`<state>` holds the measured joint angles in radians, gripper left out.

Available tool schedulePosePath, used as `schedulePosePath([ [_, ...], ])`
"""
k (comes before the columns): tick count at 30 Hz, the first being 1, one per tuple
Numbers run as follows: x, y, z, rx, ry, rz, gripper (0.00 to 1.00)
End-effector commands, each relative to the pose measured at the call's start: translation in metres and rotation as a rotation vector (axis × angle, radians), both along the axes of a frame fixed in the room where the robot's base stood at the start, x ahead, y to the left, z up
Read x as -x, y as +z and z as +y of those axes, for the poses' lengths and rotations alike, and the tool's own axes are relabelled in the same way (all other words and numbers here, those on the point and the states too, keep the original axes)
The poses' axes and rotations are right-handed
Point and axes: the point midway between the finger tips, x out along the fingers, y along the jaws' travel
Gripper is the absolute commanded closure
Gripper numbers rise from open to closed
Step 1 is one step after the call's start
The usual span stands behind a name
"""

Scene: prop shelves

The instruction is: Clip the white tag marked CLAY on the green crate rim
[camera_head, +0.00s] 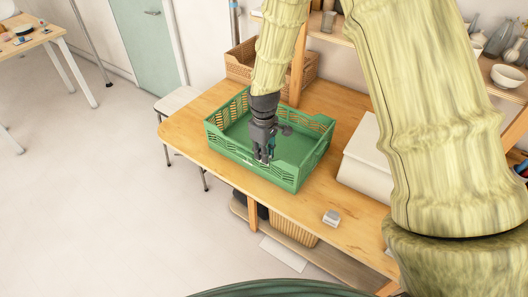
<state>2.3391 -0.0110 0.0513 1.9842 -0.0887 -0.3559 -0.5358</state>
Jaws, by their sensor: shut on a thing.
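The green crate (283,177) stands on the wooden table, open at the top and apparently empty. My gripper (264,160) points down at the crate's near long side, at about rim height. Its jaws are shut on a small white piece, which I take to be the white tag (258,161). Only a sliver of it shows between and beside the fingertips, and the marking CLAY is too small to read. I cannot tell whether the tag touches the rim.
A small grey-white block (331,217) lies on the wooden table (300,208) near its front edge. A white box (364,160) stands right of the crate. A brown basket (240,62) is behind it. Shelves with bowls and bottles are at the upper right. The table left of the crate is clear.

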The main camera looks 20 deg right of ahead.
Motion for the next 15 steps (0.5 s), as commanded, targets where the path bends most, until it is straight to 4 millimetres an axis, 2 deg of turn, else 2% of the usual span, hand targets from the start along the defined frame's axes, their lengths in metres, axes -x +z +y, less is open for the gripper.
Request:
schedulePosePath([
  [15,-0.0001,-0.0048,0.0001,0.0,0.0,0.0,0.94],
])
